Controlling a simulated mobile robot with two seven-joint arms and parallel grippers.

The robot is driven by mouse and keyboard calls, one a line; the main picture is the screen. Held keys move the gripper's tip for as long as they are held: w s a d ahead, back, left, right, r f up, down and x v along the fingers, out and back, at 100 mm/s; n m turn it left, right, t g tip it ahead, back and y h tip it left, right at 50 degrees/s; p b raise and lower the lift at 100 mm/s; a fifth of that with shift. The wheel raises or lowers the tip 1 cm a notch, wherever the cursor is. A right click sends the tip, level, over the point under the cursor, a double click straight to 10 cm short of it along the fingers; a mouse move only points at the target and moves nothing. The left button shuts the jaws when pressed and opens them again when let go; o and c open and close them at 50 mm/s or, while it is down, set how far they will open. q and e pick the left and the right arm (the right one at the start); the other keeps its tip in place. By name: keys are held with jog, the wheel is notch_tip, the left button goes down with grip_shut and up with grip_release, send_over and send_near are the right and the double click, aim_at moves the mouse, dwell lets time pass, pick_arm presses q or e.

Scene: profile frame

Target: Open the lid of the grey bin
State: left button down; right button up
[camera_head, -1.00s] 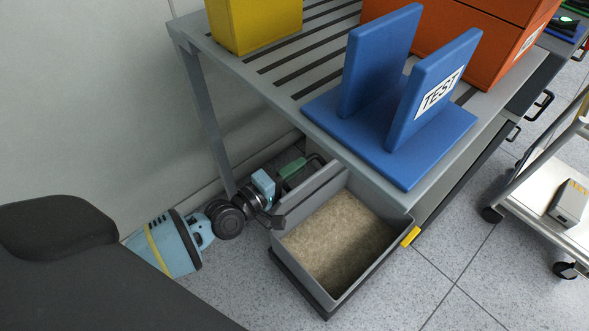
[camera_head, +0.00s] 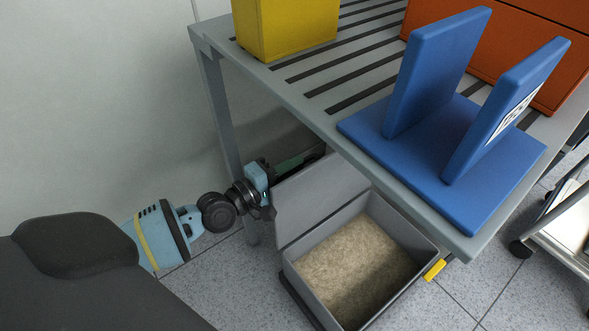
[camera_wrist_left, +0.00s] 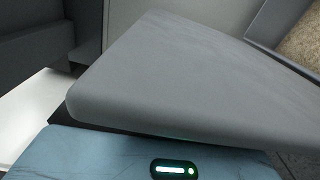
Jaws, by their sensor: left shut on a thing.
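The grey bin (camera_head: 387,289) stands on the floor partly under the table, open at the top, with beige granular material (camera_head: 352,262) inside. Its grey lid (camera_head: 312,200) is raised and stands tilted up along the bin's far left side. My left gripper (camera_head: 270,190) is at the lid's left edge, shut on it; its fingertips are largely hidden there. In the left wrist view the lid (camera_wrist_left: 190,85) fills the middle, and the granular material (camera_wrist_left: 302,42) shows at the upper right. My right gripper is not in view.
The slatted table (camera_head: 300,105) overhangs the bin, with its leg (camera_head: 220,110) close to my left arm. A blue stand (camera_head: 440,150), a yellow bin (camera_head: 285,28) and orange drawers (camera_head: 490,45) sit on it. A white cart (camera_head: 570,225) stands at right. Floor in front is clear.

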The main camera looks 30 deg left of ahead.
pick_arm(q)
jog(key=shift+r, duration=0.1)
jog(key=c, duration=1.5)
grip_release()
jog(key=shift+o, duration=0.2)
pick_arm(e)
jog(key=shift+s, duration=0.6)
